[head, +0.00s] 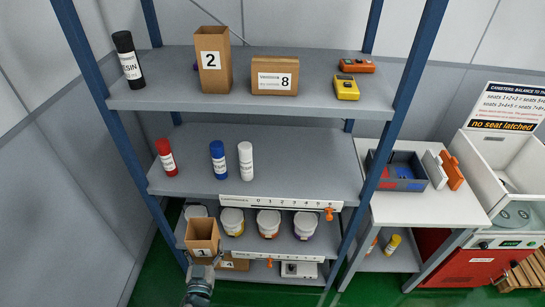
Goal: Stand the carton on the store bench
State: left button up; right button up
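An open-topped brown carton (202,230) with a white label reading 1 is upright at the lower left, in front of the rack's lower shelves. My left gripper (203,261) is at its lower front, seemingly shut on it; the fingertips are mostly hidden. My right gripper is not in view. A white-topped bench (455,207) stands right of the rack; the picture does not name it as the store bench.
The blue-post rack's top shelf (165,98) holds cartons labelled 2 (213,62) and 8 (275,78). Bottles (218,160) stand on the middle shelf, white tubs (269,223) below. A grey bin (398,172) occupies the bench's back; its front is clear.

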aim_at(452, 209)
jog(key=l, duration=2.25)
jog(key=k+z, duration=0.05)
